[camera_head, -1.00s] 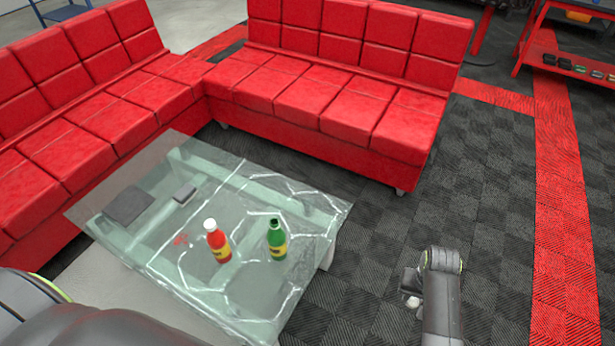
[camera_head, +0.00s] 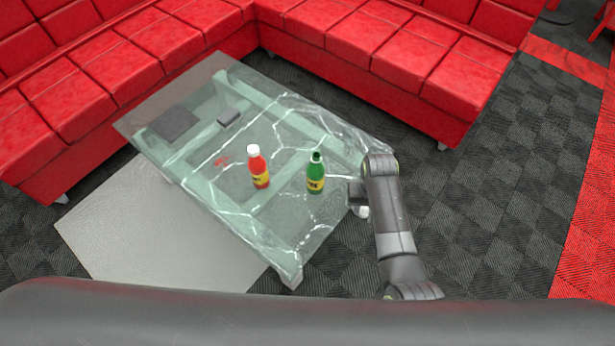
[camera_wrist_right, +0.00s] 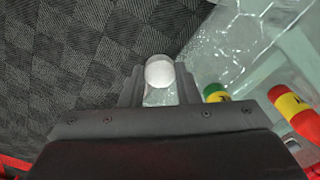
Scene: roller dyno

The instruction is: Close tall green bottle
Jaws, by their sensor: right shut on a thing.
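The green bottle (camera_head: 316,175) with a yellow label stands upright on the glass table. Its top looks dark green with no white cap on it. It also shows in the right wrist view (camera_wrist_right: 215,93), partly cut off by my gripper body. My right gripper (camera_head: 358,201) is just right of the green bottle, near the table's right edge, apart from it. It is shut on a white round cap (camera_wrist_right: 160,71), which sits between the fingertips. My left gripper is not in view.
A red bottle with a white cap (camera_head: 257,168) stands upright left of the green one. A dark flat pad (camera_head: 173,124) and a small grey box (camera_head: 229,117) lie on the glass table (camera_head: 262,232). Red sofas (camera_head: 380,40) stand behind.

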